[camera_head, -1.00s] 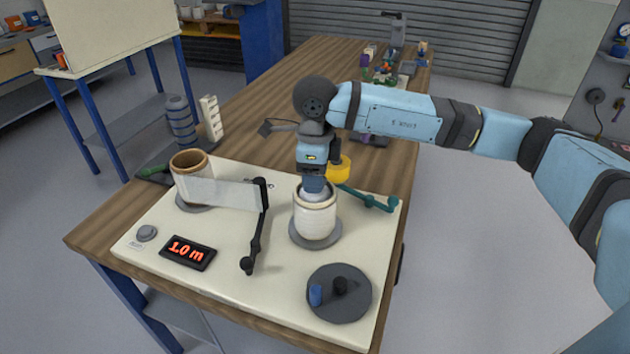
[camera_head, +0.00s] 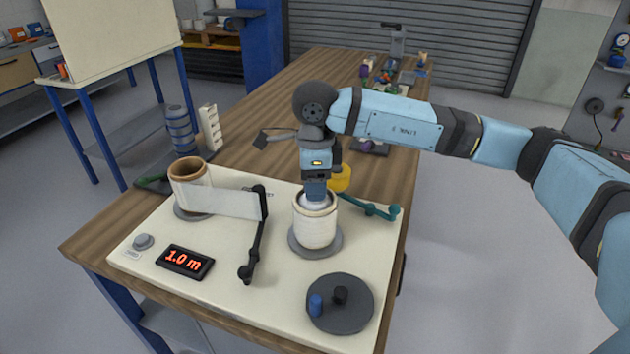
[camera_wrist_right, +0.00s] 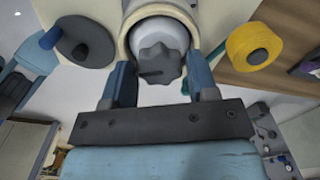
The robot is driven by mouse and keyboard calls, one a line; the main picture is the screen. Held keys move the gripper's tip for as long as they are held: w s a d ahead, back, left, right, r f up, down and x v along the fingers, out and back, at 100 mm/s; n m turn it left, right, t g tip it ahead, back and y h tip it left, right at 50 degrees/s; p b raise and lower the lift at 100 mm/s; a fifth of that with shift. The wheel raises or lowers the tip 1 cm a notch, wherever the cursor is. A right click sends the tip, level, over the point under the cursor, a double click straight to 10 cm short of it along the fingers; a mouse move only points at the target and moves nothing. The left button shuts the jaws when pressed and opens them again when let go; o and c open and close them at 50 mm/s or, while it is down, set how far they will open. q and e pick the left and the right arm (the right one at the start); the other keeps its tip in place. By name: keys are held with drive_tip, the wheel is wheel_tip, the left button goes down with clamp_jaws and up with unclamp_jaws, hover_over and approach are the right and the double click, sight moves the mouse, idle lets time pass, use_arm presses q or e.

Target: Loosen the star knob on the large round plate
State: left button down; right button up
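A grey star knob (camera_wrist_right: 158,60) shows in the right wrist view on a pale hub, inside the rim of a cream roll (camera_head: 315,228). The roll stands upright on a large round grey plate (camera_head: 299,249) on the cream board (camera_head: 225,285). My right gripper (camera_head: 315,192) points straight down over the roll's mouth. In the right wrist view its two blue fingers (camera_wrist_right: 160,78) stand apart, one on each side of the knob. They look open, with no clear contact. In the head view the knob is mostly hidden by the gripper and rim. My left gripper is not in view.
A brown-rimmed roll (camera_head: 189,185) stands left, with a pale strip (camera_head: 232,203) running to a dark arm (camera_head: 258,237). A dark disc (camera_head: 352,310) with blue and black pegs lies front right. A display (camera_head: 185,262) reads 1.0 m. A yellow spool (camera_wrist_right: 254,45) is close to the gripper.

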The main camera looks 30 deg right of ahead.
drive_tip(key=shift+o, duration=1.4)
use_arm(q)
drive_tip(key=shift+p, duration=0.5)
use_arm(e)
wheel_tip(320, 180, up, 14)
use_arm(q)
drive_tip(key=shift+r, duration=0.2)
use_arm(e)
drive_tip(key=shift+f, duration=0.1)
